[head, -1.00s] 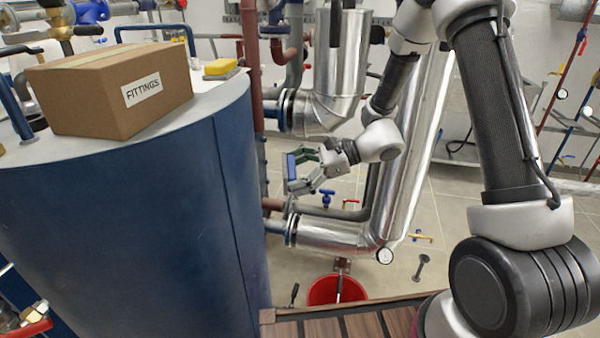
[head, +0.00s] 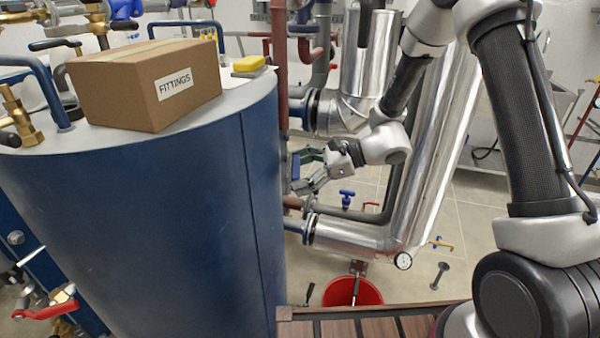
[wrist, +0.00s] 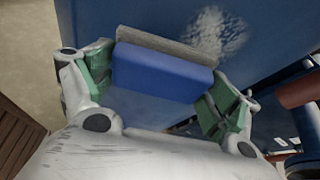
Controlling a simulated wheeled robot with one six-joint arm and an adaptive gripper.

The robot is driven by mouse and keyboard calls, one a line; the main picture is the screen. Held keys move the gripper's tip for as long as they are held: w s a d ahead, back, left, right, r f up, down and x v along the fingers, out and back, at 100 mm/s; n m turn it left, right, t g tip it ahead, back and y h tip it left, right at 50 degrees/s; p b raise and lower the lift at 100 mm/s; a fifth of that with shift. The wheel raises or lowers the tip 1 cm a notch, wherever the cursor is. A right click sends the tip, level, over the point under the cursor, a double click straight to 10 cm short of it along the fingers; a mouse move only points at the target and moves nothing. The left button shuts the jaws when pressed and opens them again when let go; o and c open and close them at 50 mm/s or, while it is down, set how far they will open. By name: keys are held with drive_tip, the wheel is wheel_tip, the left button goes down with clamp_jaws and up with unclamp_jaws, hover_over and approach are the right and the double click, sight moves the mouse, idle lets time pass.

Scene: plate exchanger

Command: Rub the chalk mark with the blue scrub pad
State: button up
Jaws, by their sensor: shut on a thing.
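My gripper (wrist: 161,75) is shut on the blue scrub pad (wrist: 158,76), with one green-lined finger at each end of it. The pad's grey scrub face (wrist: 165,45) points toward the blue tank wall (wrist: 150,15). The chalk mark (wrist: 214,34) is a whitish, patchy smear on that wall, just beyond the pad's right half in the wrist view. I cannot tell whether the pad touches the wall. In the head view my gripper (head: 302,172) is beside the right side of the blue tank (head: 150,225), and the pad (head: 295,166) shows only as a small sliver. The mark is hidden there.
A cardboard box marked FITTINGS (head: 130,95) and a yellow sponge (head: 249,64) sit on the tank top. Silver insulated pipes (head: 345,234) and a blue valve (head: 346,197) are close to the gripper. A red bucket (head: 368,293) stands on the floor below.

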sight(291, 162)
drive_tip(key=shift+a, duration=1.2)
drive_tip(key=shift+w, duration=0.15)
drive_tip(key=shift+w, duration=3.65)
drive_tip(key=shift+s, duration=3.8)
drive_tip(key=shift+r, duration=1.5)
drive_tip(key=shift+w, duration=3.8)
drive_tip(key=shift+s, duration=3.8)
drive_tip(key=d, duration=0.6)
